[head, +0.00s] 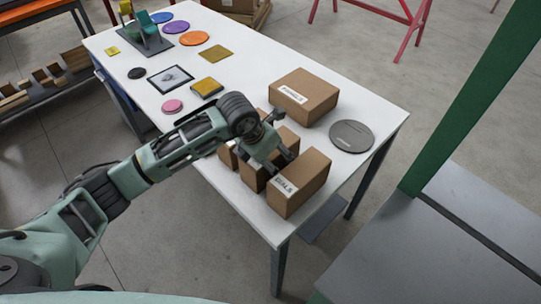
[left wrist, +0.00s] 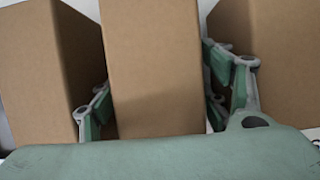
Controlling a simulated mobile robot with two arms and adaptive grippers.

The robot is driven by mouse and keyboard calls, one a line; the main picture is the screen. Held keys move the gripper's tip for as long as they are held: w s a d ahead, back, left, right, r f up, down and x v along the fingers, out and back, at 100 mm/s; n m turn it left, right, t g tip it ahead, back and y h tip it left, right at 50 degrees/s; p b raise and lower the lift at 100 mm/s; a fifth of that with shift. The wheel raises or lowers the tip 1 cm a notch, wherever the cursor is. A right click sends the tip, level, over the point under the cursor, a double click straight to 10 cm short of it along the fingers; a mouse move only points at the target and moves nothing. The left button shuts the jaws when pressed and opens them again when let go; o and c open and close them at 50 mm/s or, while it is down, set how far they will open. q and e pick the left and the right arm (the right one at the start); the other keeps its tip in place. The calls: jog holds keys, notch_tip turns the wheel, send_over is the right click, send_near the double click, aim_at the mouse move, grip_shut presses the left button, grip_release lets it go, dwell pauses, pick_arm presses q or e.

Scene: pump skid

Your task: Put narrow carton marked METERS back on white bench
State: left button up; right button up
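Several brown cartons stand in a row at the near end of the white bench (head: 185,108). The near right one is marked DIALS (head: 300,183). My left gripper (head: 277,165) is down over the narrow middle carton (head: 254,177), one finger on each side. In the left wrist view this carton (left wrist: 153,70) fills the space between the fingers, and the pads appear to touch its sides. Its label is hidden, so I cannot read METERS. It looks upright; its underside is hidden. My right gripper is not in view.
Neighbour cartons stand close on the left (left wrist: 45,70) and right (left wrist: 270,65) in the left wrist view. A wider labelled carton (head: 305,98) and a grey disc (head: 351,136) are behind. Coloured discs and a dark-framed tablet-like plate (head: 170,79) lie farther up the bench. A green post (head: 470,95) rises right.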

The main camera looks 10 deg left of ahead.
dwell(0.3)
pick_arm(q)
jog(key=shift+a+r, duration=0.1)
jog(key=shift+r, duration=0.25)
jog(key=b+v, duration=0.2)
jog(key=v, duration=0.9)
jog(key=shift+s+a+r, duration=0.1)
jog(key=shift+s+r, duration=0.05)
jog(key=shift+s, duration=0.05)
